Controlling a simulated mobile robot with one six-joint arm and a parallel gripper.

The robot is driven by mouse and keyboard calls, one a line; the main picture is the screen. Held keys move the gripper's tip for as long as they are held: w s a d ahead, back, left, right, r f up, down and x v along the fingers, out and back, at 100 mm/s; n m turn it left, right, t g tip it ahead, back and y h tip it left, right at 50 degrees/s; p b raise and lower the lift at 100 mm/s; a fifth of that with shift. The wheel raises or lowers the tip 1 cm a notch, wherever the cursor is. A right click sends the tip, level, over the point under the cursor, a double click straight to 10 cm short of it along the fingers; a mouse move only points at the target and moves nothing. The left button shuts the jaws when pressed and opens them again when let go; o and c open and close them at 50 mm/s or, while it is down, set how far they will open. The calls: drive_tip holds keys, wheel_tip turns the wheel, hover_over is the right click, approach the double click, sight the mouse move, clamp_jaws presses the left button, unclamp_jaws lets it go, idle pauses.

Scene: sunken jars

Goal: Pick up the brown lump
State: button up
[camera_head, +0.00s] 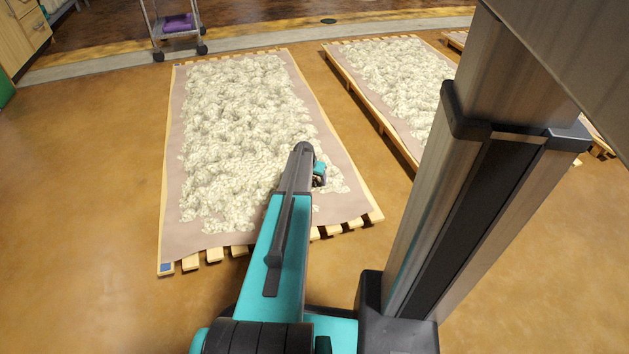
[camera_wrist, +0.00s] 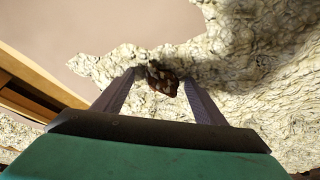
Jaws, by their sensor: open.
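The brown lump (camera_wrist: 163,78) is small, dark and uneven. In the wrist view it lies on the pale, flaky layer, near the layer's edge with the bare pinkish cloth. My gripper (camera_wrist: 158,84) is open, with one finger on each side of the lump. I cannot tell whether either finger touches it. In the head view my gripper (camera_head: 319,176) is over the right front part of the near pallet, mostly hidden by my arm. I cannot make out the lump clearly there.
The near slatted pallet (camera_head: 190,263) carries the cloth and pale layer. A second pallet (camera_head: 378,122) stands to its right, with a strip of brown floor between. A wheeled cart (camera_head: 176,34) stands at the back. Open floor (camera_head: 90,190) lies to the left.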

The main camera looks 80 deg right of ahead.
drive_tip(key=shift+c, duration=0.4)
drive_tip(key=c, duration=1.1)
drive_tip(key=shift+o, duration=0.2)
drive_tip(key=shift+r, duration=0.1)
drive_tip(key=shift+r+p, duration=0.3)
drive_tip(key=shift+r, duration=0.1)
wheel_tip(320, 180, up, 3)
drive_tip(key=shift+f+p, duration=0.1)
drive_tip(key=shift+p, duration=0.75)
drive_tip(key=w+a+p, duration=0.1)
drive_tip(key=a, duration=0.3)
drive_tip(key=w+a+p, duration=0.1)
drive_tip(key=a, duration=0.4)
drive_tip(key=w+a+r+p, duration=0.1)
drive_tip(key=a, duration=0.3)
drive_tip(key=shift+a+r+p, duration=0.1)
drive_tip(key=shift+a+p, duration=0.2)
drive_tip(key=shift+w+a, duration=0.25)
drive_tip(key=shift+a, duration=0.8)
